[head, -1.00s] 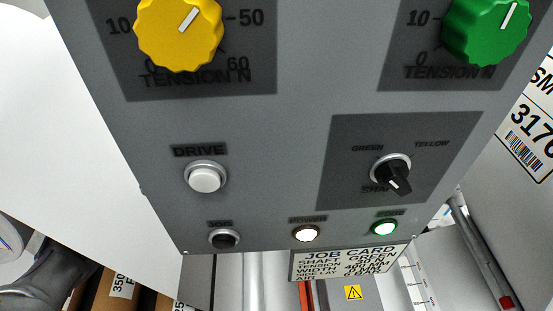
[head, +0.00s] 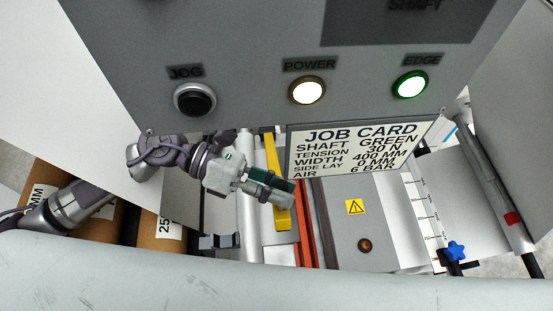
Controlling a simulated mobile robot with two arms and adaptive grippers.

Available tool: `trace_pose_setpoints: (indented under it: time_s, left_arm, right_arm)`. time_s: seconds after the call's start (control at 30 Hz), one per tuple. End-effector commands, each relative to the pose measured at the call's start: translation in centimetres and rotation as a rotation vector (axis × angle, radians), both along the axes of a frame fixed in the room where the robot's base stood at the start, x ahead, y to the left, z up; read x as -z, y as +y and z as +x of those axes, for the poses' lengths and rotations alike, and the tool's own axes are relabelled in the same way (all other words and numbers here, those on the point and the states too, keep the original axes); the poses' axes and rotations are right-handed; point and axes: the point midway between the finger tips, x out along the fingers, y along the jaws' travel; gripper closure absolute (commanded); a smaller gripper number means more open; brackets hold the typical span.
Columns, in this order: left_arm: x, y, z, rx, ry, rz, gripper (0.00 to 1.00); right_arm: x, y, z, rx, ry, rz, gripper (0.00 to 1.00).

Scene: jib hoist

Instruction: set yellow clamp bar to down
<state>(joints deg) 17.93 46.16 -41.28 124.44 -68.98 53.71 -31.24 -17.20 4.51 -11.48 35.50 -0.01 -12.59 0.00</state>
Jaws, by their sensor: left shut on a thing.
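The yellow clamp bar (head: 271,152) is a long, narrow strip in the lower middle of the head view, below the control panel. It runs away from me beside an orange-red strip. My left gripper (head: 284,192) comes in from the left and lies across the bar, its fingers shut on it. The fingers hide the middle part of the bar; its far end reaches up to the panel's lower edge. I cannot tell from this view how high the bar stands. My right gripper is not in view.
The grey control panel (head: 240,50) hangs over the work area, with a job card (head: 357,146) at its lower edge. A pale roller (head: 150,275) crosses the front. Brown rolls (head: 100,230) lie at left. A blue star knob (head: 456,251) is at lower right.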

Motion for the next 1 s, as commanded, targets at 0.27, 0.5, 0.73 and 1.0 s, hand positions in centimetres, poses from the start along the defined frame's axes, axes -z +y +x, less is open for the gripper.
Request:
trace_pose_setpoints:
  time_s: [0.27, 0.5, 0.73, 1.0]
  left_arm:
    - [1.84, -0.25, -1.36, 0.0, -0.051, 0.011, 1.0]
    - [1.83, -0.27, -1.42, 0.0, -0.054, 0.012, 1.0]
    - [1.83, -0.27, -1.4, 0.0, -0.053, 0.012, 0.52]
    - [1.82, -0.27, -1.38, -0.001, -0.053, 0.011, 0.42]
  right_arm:
    - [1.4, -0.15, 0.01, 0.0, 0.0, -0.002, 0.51]
    - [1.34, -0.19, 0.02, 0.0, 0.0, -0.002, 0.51]
    - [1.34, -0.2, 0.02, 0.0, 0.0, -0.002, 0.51]
    - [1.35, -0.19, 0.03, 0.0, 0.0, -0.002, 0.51]
